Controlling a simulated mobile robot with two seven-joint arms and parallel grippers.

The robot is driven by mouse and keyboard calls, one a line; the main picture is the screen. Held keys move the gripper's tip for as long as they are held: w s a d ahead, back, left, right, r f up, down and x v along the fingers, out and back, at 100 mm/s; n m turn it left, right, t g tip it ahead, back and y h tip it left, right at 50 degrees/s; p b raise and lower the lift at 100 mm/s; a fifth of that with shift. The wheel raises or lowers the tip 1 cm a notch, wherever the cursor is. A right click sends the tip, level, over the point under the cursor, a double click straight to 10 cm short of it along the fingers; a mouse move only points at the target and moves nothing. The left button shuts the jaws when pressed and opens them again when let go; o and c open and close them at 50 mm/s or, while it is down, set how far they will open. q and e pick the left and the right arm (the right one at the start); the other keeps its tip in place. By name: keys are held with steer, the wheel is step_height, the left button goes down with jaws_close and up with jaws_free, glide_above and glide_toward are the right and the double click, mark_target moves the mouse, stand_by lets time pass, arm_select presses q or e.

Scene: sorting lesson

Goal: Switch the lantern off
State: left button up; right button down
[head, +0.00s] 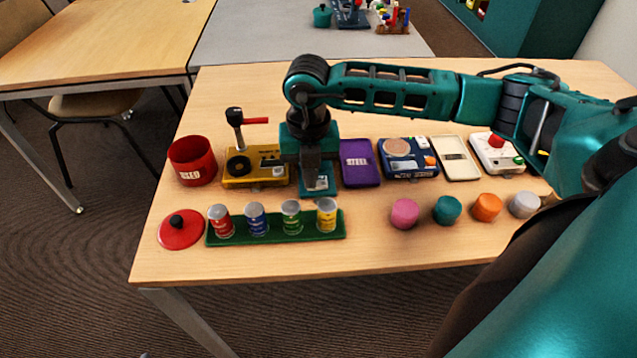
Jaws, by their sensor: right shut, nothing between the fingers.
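No thing here is plainly a lantern. A white box (497,155) with a red dome and a small green part stands at the right of the back row; whether it is the lantern I cannot tell. My right gripper (317,181) points down over a small teal panel (309,191) between a yellow device and a purple tray. It is shut and empty, and it hides much of the panel. Whether its fingertips touch the panel I cannot tell. My left gripper is not in view.
The yellow device (268,168) has a black post and red handle close by. The purple tray (360,170), a blue device (405,168) and a cream tray (456,164) stand to the right. In front are a green can rack (275,236) and several coloured pucks. The front edge is clear.

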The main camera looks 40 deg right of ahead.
step_height(320, 180, up, 7)
steer(key=p, duration=0.5)
stand_by(0.3)
steer(key=shift+s, duration=0.1)
stand_by(0.4)
